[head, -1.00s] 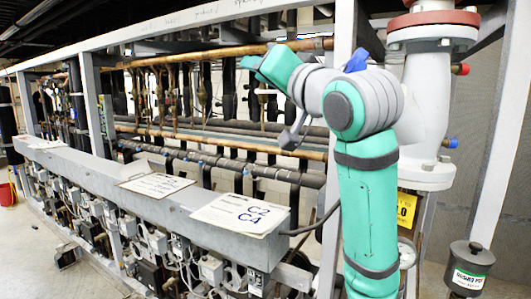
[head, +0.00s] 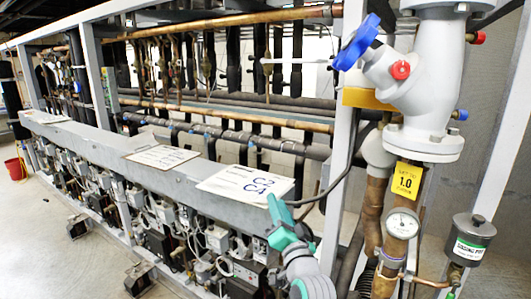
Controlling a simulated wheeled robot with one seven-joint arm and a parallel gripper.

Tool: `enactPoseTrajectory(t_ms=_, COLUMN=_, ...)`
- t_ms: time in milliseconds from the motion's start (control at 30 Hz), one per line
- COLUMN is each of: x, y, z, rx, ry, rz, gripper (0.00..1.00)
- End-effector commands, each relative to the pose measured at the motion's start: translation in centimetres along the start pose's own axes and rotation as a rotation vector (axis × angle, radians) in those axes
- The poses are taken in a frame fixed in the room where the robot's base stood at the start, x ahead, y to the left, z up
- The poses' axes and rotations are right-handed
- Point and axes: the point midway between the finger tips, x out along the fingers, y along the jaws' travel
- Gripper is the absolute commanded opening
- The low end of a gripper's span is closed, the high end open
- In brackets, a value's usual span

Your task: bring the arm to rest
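My arm shows at the bottom centre of the head view, with grey and teal parts rising from the lower edge. Its teal end, which looks like my gripper (head: 282,222), is in front of the right end of the grey trough, below the C2/C4 sheet. It is small and seen at an angle, so I cannot tell whether the fingers are open or shut. I see nothing held in it. The rest of my arm is below the picture.
The compressor rack's grey trough (head: 105,148) runs to the left, with the C2/C4 sheet (head: 245,184) on top. At right stand a white valve body (head: 430,75) with a blue handwheel (head: 357,42), a yellow tag (head: 407,180), a gauge (head: 402,223) and a grey canister (head: 470,238).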

Motion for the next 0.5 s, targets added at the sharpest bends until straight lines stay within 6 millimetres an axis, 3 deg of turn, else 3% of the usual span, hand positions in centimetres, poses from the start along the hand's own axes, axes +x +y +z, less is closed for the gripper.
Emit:
enactPoseTrajectory(t_ms=33, x=-1.1, y=1.4, z=2.1, rx=0.001, ry=-0.002, rz=0.019, gripper=0.25)
enactPoseTrajectory(t_ms=100, x=-2.5, y=3.0, z=4.3, rx=-0.004, ry=0.002, rz=0.043, gripper=0.25)
enactPoseTrajectory(t_ms=267, x=-6.2, y=6.2, z=9.1, rx=-0.027, ry=0.008, rz=0.098, gripper=0.25)
enactPoseTrajectory(t_ms=500, x=-12.9, y=10.1, z=15.5, rx=-0.081, ry=0.006, rz=0.185, gripper=0.25)
